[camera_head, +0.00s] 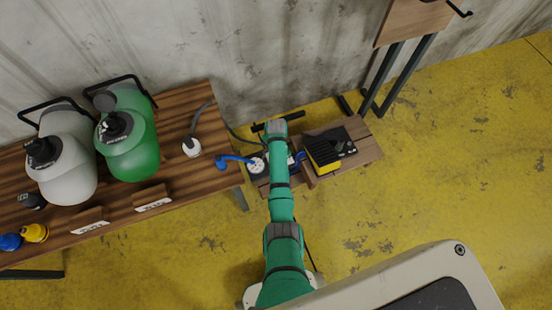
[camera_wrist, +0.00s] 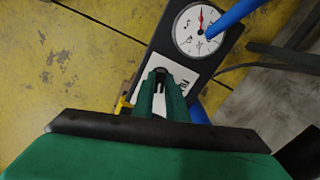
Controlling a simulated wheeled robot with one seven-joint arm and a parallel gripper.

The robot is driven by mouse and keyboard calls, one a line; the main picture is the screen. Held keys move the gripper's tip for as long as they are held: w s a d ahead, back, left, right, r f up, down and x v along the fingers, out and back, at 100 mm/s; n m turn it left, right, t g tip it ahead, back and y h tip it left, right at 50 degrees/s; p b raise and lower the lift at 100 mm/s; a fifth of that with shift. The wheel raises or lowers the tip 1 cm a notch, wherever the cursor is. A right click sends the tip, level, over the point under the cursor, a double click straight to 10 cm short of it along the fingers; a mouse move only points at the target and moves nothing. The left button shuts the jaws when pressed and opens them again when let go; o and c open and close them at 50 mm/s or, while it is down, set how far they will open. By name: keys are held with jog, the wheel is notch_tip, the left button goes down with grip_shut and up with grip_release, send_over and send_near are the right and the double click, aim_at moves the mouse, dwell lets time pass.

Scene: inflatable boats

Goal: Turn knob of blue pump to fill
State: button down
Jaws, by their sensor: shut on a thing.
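The blue pump's dark panel (camera_wrist: 222,52) fills the upper middle of the wrist view. It has a round white gauge (camera_wrist: 187,32) with a red needle and a white label plate whose lettering is mostly hidden. My gripper (camera_wrist: 160,82) is over that plate, its two green fingers shut on a small dark part that looks like the knob. The fingers cover most of it, so its setting cannot be read. In the head view the gauge (camera_head: 257,166) shows left of my arm, with a blue hose (camera_head: 235,158) running left. My arm hides the fingers and knob there.
A yellow and black device (camera_head: 322,153) stands on the low wooden bench (camera_head: 368,150), right of my arm. A wooden table (camera_head: 215,120) on the left holds a green tank (camera_head: 135,150), a grey-white tank (camera_head: 68,178) and a white round fitting (camera_head: 192,147). Yellow floor is free at right.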

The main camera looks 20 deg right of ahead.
jog(key=n, duration=1)
jog(key=shift+n, duration=0.4)
jog(key=shift+w+n, duration=0.1)
jog(key=shift+n, duration=1.6)
jog(key=c, duration=1.8)
grip_release()
jog(key=shift+o, duration=0.2)
notch_tip(320, 180, up, 11)
jog(key=shift+f, duration=0.1)
